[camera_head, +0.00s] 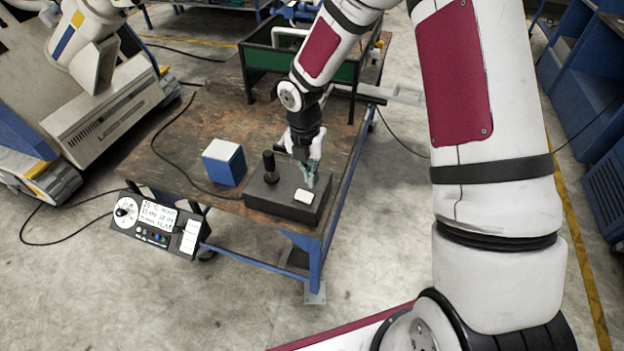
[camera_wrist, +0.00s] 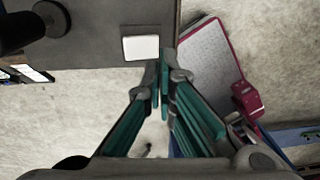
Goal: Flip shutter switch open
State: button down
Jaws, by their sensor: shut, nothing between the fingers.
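A dark box (camera_head: 278,203) sits near the front edge of the table and carries an upright black knob (camera_head: 270,168) and a white rectangular piece (camera_head: 304,196). I cannot tell for sure which part is the shutter switch. My gripper (camera_head: 309,181) points down over the right end of the box, by the far right side of the white piece. In the wrist view my gripper (camera_wrist: 163,72) is shut and empty, its tips just beside the lower right corner of the white piece (camera_wrist: 141,47). The knob (camera_wrist: 50,18) is at upper left. Contact cannot be told.
A blue and white block (camera_head: 225,163) stands left of the box on the brown table (camera_head: 185,150). A control panel (camera_head: 155,222) with a screen and dial hangs at the table's front left. A green-sided tray (camera_head: 262,62) is at the back. Cables run over the table.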

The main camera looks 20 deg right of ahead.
notch_tip(320, 180, up, 7)
jog(key=d, duration=0.1)
jog(key=shift+s+d+r, duration=0.15)
jog(key=shift+s+d, duration=0.1)
jog(key=shift+s, duration=0.1)
dwell(0.3)
jog(key=s+d+r+m+t+h, duration=0.1)
jog(key=s+r+m, duration=0.3)
jog(key=r+m, duration=0.35)
jog(key=s+d+r+m+t, duration=0.1)
jog(key=s+d+r+m, duration=0.1)
jog(key=s+r+m, duration=0.55)
jog(key=s+a+r+m+t+y, duration=0.1)
jog(key=s+r+m+t, duration=0.3)
jog(key=s+r+m, duration=0.5)
jog(key=s+m, duration=0.2)
jog(key=m, duration=0.2)
jog(key=shift+r+m+y+b, duration=0.15)
jog(key=shift+m+y+b, duration=0.15)
jog(key=shift+m, duration=0.1)
jog(key=shift+w+a, duration=0.1)
